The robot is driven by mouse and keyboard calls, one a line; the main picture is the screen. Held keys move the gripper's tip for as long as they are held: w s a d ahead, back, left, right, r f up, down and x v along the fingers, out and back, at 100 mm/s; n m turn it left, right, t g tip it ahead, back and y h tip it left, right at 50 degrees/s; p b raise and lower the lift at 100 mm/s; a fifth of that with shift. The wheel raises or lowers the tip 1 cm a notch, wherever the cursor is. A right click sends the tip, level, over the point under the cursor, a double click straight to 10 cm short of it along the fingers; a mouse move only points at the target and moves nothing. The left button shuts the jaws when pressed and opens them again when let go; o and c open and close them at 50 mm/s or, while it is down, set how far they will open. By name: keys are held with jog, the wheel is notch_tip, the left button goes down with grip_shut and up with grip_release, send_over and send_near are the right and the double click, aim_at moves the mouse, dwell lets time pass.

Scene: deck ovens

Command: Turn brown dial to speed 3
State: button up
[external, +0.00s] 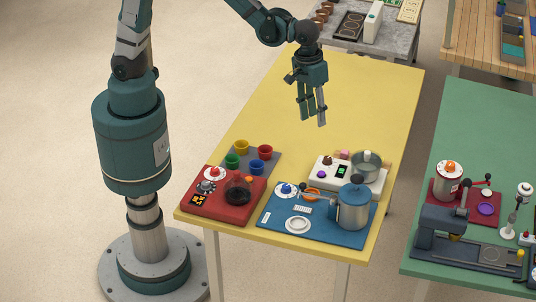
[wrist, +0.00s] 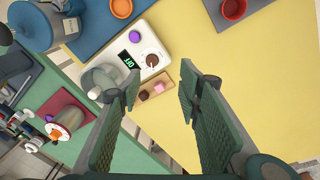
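The brown dial (external: 327,160) sits on top of a white appliance (external: 312,170) on the yellow table. In the wrist view the dial (wrist: 152,60) has a white mark and lies beside a small dark display (wrist: 129,60) with green characters that appear to read OFF. A purple knob (wrist: 134,34) and a clear bowl (wrist: 98,80) are on the same appliance. My gripper (external: 313,119) is high above the yellow table, behind the appliance and apart from it. In the wrist view my gripper (wrist: 160,82) has its fingers spread with nothing between them.
A blue board with a lidded pot (external: 352,208) stands in front of the appliance. A red appliance (external: 222,205) and several coloured cups are to the left. A wooden tray (wrist: 157,89) with small blocks lies next to the white appliance. The far yellow tabletop (external: 370,95) is clear.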

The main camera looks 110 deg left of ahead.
jog(key=n+g+p, duration=0.1)
jog(key=n, duration=0.1)
send_over(328, 157)
notch_tip(328, 157, down, 6)
jog(key=shift+d+f+n, duration=0.15)
jog(key=shift+f+n, duration=0.15)
jog(key=shift+f, duration=0.6)
jog(key=shift+f, duration=0.15)
jog(key=shift+f, duration=3.8)
jog(key=c, duration=0.9)
